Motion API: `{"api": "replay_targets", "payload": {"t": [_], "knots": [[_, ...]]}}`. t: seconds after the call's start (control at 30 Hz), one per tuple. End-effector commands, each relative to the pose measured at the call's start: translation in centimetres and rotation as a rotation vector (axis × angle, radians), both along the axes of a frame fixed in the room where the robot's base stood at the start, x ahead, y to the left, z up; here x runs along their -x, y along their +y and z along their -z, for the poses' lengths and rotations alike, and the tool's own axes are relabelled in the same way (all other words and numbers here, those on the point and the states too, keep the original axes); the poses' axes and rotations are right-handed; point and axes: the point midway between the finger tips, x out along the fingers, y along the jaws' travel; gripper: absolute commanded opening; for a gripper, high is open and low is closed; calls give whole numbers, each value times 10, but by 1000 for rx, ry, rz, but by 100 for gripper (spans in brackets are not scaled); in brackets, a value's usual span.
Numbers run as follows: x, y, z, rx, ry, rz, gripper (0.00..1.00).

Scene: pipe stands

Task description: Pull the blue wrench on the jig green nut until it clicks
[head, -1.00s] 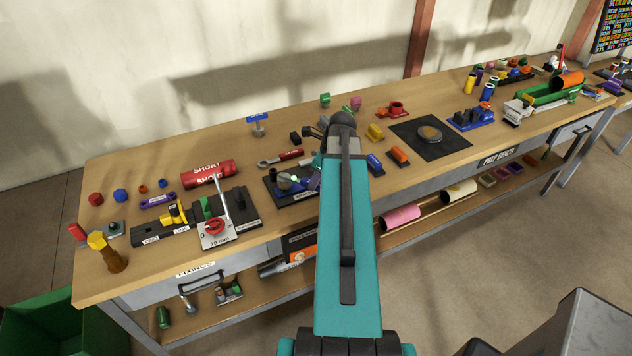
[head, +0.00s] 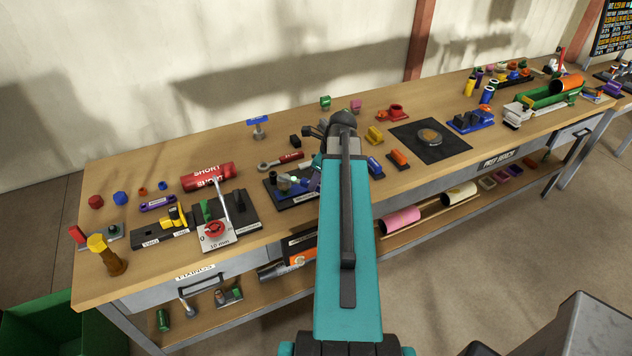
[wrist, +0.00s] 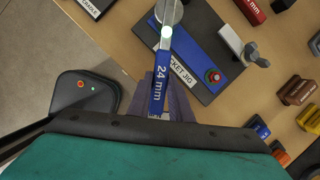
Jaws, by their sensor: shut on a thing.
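The blue wrench (wrist: 160,88), marked 24 mm, runs up the middle of the wrist view from my gripper (wrist: 166,108). My gripper is shut on the lower end of its handle. The wrench's grey head reaches over the jig (wrist: 205,92), a dark plate with a blue bar and a label partly reading "CKET JIG". The green nut cannot be made out in the wrist view; the wrench's head and glare cover that area.
A grey wing-shaped part (wrist: 254,54) lies beside the jig. Yellow, orange and blue blocks (head: 375,135) stand to the right.

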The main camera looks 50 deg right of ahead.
Motion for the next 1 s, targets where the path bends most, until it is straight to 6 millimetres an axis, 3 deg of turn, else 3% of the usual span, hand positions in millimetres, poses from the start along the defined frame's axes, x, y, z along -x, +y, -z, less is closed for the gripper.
{"api": "replay_targets", "payload": {"t": [0.7, 1.0], "knots": [[0, 0, -29, 1, -1, 0, 0], [0, 0, -30, 0, -1, 0, 0]]}}
